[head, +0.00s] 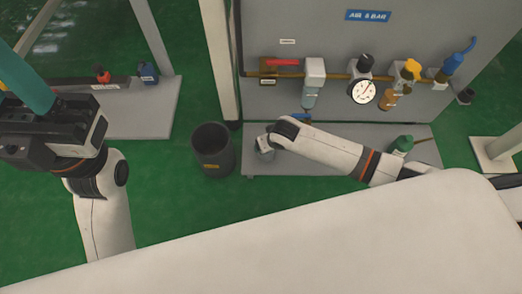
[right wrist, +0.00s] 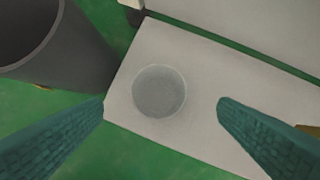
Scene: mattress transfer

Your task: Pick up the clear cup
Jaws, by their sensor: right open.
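The clear cup (right wrist: 159,91) looks greyish and round from above in the right wrist view. It stands on the pale shelf (right wrist: 200,128), near the shelf's left end. My right gripper (right wrist: 161,99) is open and empty, with its teal fingers apart on either side of the cup in the picture and not touching it. In the head view my right arm reaches to the shelf's left end, where its hand hides the fingers and I cannot make out the cup. My left gripper (head: 28,85) is at the far left, pointing up and away; its opening is unclear.
A dark grey bin (head: 212,150) stands on the green floor just left of the shelf. A grey panel (head: 290,30) with a pressure gauge (head: 362,92), pipes and coloured valves rises behind the shelf. A green-capped bottle (head: 402,145) is at the shelf's right. A large pale surface (head: 300,245) fills the foreground.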

